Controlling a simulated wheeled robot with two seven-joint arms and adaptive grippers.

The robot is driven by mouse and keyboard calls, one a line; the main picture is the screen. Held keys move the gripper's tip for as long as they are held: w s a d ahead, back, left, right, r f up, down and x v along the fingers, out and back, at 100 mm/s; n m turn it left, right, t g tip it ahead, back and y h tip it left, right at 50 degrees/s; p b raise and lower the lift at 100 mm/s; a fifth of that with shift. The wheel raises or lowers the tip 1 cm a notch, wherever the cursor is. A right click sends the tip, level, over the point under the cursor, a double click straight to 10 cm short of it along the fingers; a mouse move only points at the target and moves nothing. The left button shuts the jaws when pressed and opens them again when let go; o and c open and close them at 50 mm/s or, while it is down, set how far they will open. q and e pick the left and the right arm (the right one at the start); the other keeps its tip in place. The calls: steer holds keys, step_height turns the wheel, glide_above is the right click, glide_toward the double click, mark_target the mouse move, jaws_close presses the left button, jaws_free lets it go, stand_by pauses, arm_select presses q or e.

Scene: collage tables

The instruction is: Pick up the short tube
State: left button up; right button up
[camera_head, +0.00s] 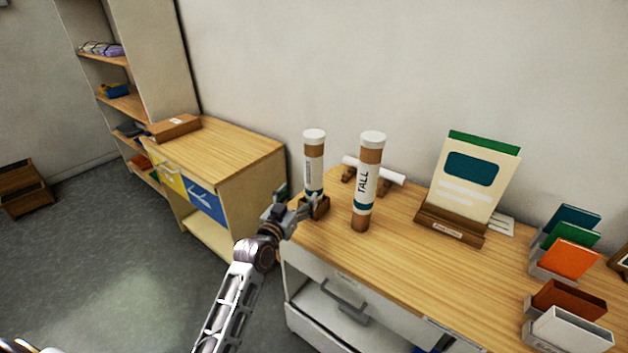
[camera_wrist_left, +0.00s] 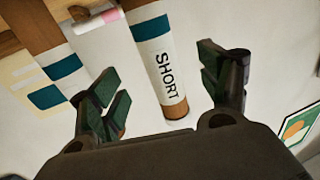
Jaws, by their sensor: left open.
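The short tube (camera_head: 314,162) is a brown cylinder with a white cap, a white label and a teal band. In the left wrist view the short tube (camera_wrist_left: 160,75), marked SHORT, appears between my two spread fingers with gaps on both sides. My left gripper (camera_head: 306,203) is open beside the tube's lower part, and its fingertips (camera_wrist_left: 168,85) hold nothing. The exact depth between fingers and tube is hard to tell. My right gripper is out of view.
A taller tube marked TALL (camera_head: 368,180) stands close to the right. Behind it a white roll (camera_head: 375,171) lies on wooden supports. A card stand (camera_head: 450,230) and coloured boxes (camera_head: 570,258) stand farther right. The table's middle front (camera_head: 400,262) is clear.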

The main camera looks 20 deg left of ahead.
mark_target(310, 183)
arm_select(q)
steer(key=shift+w+d, duration=0.2)
steer(key=shift+w, duration=1.35)
steer(key=shift+w+d, duration=0.2)
steer(key=shift+w, duration=1.35)
steer(key=shift+w+p, duration=0.1)
steer(key=shift+p, duration=0.2)
steer(key=shift+w+d+r, duration=0.1)
steer(key=shift+w+d, duration=0.1)
steer(key=shift+w, duration=0.4)
steer(key=shift+w+d, duration=0.15)
steer(key=shift+w, duration=0.4)
steer(key=shift+w+d+p, duration=0.15)
steer(key=shift+w+p, duration=0.25)
steer(key=shift+w, duration=0.9)
steer(key=c, duration=1.2)
steer(key=shift+r, duration=0.1)
steer(key=shift+r, duration=4.9)
